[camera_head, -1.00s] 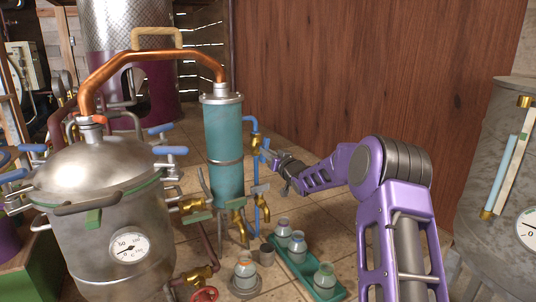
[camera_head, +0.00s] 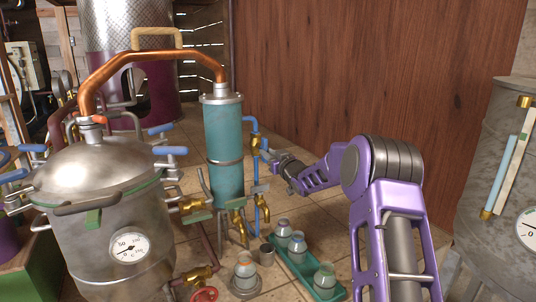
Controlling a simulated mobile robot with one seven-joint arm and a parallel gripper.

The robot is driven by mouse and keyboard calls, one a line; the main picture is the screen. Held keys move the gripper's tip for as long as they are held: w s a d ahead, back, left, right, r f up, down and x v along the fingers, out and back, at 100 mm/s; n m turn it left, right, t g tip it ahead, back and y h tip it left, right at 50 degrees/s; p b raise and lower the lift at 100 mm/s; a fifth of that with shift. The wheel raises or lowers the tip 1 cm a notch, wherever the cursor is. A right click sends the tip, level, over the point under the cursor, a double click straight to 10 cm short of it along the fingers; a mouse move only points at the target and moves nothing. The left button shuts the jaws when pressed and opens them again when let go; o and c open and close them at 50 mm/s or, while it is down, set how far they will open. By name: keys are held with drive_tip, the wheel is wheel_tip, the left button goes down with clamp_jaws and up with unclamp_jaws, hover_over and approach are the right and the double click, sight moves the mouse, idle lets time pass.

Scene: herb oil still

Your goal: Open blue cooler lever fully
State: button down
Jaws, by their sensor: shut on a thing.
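The cooler is a teal upright cylinder (camera_head: 224,130) with a metal cap, standing in the middle of the view. A blue pipe (camera_head: 250,124) with a brass valve (camera_head: 255,142) runs at its upper right side. A blue lever (camera_head: 265,155) at that valve slants down to the right. My gripper (camera_head: 274,160) reaches it from the right and is shut on it. The fingertips are small here, and the exact grip is partly hidden.
A steel still pot (camera_head: 85,195) with a gauge stands at left. Lower brass taps (camera_head: 238,212) sit near the cooler's base. Jars stand in a green tray (camera_head: 335,293) on the tiled floor. A metal tank (camera_head: 490,170) stands at right.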

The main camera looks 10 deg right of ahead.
drive_tip(key=c, duration=0.8)
unclamp_jaws()
drive_tip(key=shift+c, duration=0.2)
drive_tip(key=shift+s, duration=0.15)
drive_tip(key=v, duration=1.7)
